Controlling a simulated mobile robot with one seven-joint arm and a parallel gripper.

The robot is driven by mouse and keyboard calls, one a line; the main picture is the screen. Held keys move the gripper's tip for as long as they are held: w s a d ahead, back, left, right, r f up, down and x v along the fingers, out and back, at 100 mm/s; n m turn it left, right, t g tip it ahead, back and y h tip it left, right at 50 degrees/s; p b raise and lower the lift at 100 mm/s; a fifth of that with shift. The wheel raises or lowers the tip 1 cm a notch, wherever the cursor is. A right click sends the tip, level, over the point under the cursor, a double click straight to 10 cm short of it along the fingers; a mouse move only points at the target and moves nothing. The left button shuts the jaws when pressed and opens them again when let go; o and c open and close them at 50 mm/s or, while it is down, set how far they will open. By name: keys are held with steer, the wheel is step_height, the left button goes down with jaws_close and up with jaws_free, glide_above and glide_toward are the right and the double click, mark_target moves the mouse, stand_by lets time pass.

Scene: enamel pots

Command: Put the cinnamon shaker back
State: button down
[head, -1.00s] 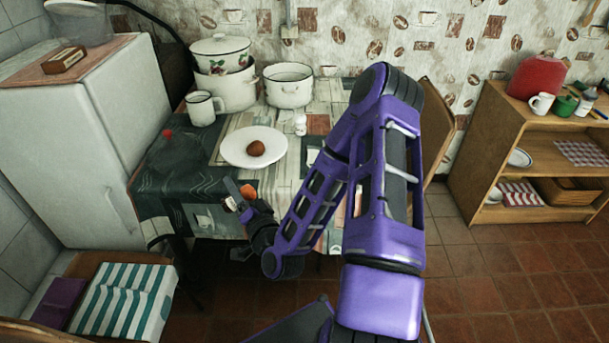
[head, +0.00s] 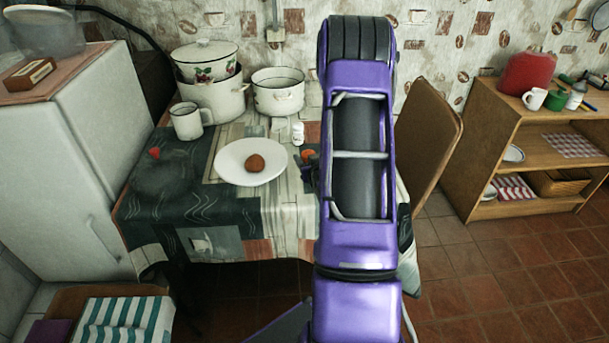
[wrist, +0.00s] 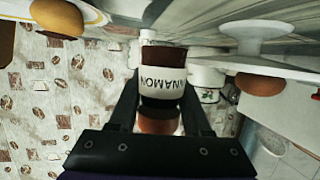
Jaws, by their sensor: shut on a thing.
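The cinnamon shaker (wrist: 162,75) has a white label with dark "NNAMON" lettering, dark bands and a reddish-brown end. In the wrist view it sits between the two dark fingers of my gripper (wrist: 160,92), which is shut on it. In the head view my purple arm hides most of the gripper. A small orange-brown patch, likely the shaker (head: 308,155), shows at the arm's left edge, over the table (head: 285,195) and right of the white plate (head: 230,177). The wrist view looks upside down, with the tabletop along its top.
A brown round item (head: 256,163) lies on the plate. A mug (head: 187,121), pots (head: 278,96) and a small white shaker (head: 298,133) stand behind it. A chair (head: 432,140) is right of my arm. A wooden shelf (head: 490,130) at right holds a mug, jars and a red item.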

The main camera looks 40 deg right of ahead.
steer(key=shift+f, duration=2.4)
steer(key=shift+f+b, duration=0.15)
steer(key=shift+b, duration=0.25)
steer(key=shift+c, duration=1.7)
jaws_free()
steer(key=shift+r, duration=0.25)
steer(key=v, duration=1.2)
